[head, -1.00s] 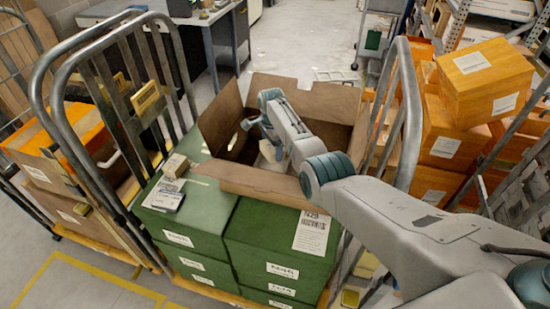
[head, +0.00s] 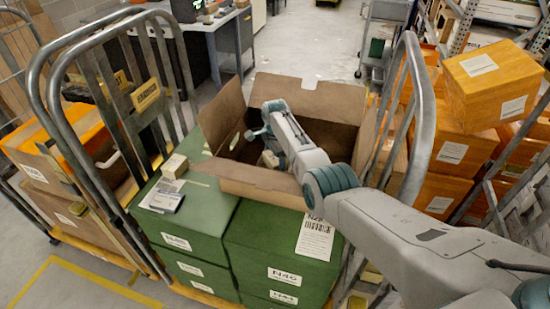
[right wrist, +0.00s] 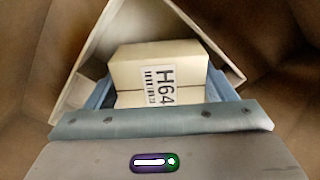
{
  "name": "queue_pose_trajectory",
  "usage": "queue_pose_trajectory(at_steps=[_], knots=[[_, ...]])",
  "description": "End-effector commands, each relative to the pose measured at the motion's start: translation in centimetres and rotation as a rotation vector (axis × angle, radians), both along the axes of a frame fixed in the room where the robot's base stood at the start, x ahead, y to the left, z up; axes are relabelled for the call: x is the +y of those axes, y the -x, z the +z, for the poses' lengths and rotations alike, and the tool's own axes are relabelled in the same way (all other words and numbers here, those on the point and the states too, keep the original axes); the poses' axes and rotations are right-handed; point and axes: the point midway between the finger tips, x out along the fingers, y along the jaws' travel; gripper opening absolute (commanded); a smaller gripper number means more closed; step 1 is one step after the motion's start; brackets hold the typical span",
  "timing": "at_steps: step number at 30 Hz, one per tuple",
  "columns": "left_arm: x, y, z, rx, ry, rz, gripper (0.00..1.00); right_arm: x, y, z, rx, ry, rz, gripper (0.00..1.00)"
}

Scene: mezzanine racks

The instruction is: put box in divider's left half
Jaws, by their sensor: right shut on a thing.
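My right gripper (right wrist: 160,92) is shut on a cream box with an H64 label (right wrist: 157,75); its blue fingers lie on either side of the box. In the head view this gripper (head: 266,150) reaches down inside an open brown carton, and the carton's front flap and my arm hide much of it. In the right wrist view a pale divider (right wrist: 88,62) stands beyond and around the held box, its walls meeting in a corner at the top. The box hides its middle, so I cannot tell its halves apart or whether the box touches it. My left gripper is out of view.
The brown carton (head: 255,186) stands on green boxes (head: 275,235) in a cage trolley with grey rails (head: 425,125). A small cream box (head: 174,166) and a label card (head: 162,196) lie on the green boxes at left. Orange boxes (head: 485,85) are stacked at right.

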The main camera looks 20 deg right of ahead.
Motion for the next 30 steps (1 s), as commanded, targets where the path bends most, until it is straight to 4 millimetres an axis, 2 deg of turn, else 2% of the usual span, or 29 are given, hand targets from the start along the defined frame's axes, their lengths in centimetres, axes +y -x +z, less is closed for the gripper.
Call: queue_pose_trajectory(at_steps=[10, 11, 13, 14, 23, 30], knots=[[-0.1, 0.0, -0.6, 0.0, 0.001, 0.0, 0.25, 0.0, 0.0, -0.7, -0.001, 0.0, 0.0, 0.53], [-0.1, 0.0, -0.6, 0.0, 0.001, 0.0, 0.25, 0.0, 0.0, -0.7, 0.0, 0.0, 0.0, 0.83], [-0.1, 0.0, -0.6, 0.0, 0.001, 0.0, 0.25, 0.0, 0.0, -0.7, 0.0, 0.0, 0.0, 0.96], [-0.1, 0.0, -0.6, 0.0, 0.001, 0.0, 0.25, 0.0, 0.0, -0.7, 0.0, 0.0, 0.0, 0.99], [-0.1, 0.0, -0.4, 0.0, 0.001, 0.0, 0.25, 0.0, 0.0, -0.5, -0.001, 0.0, 0.0, 0.99], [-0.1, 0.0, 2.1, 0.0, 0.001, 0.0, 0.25, 0.0, 0.0, 2.3, -0.001, 0.0, 0.0, 0.99]])
